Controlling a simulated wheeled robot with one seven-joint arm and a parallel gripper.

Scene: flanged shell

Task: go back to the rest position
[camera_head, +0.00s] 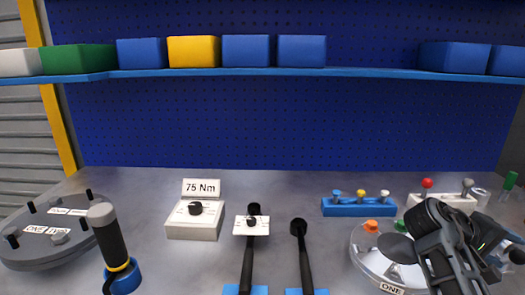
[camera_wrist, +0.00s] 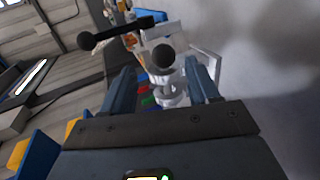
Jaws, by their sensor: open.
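My gripper shows in the wrist view (camera_wrist: 162,78) with its two fingers apart. The space between the fingertips seems to hold nothing; a pale metallic object and a dark ball-ended bar (camera_wrist: 115,34) show beyond them, tilted in the picture. In the head view my dark arm is at the lower right, in front of part of a silver shell (camera_head: 372,262) labelled ONE. Where my fingertips are in that view I cannot tell. How far the gripper is from the shell is not clear.
A dark round plate with pegs (camera_head: 35,250) and a black-handled tool (camera_head: 110,240) are at left. A 75 Nm box (camera_head: 194,225) and two black-handled tools stand mid-bench. A blue block with coloured knobs (camera_head: 357,208) is right of centre. A blue shelf (camera_head: 220,72) with bins runs above.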

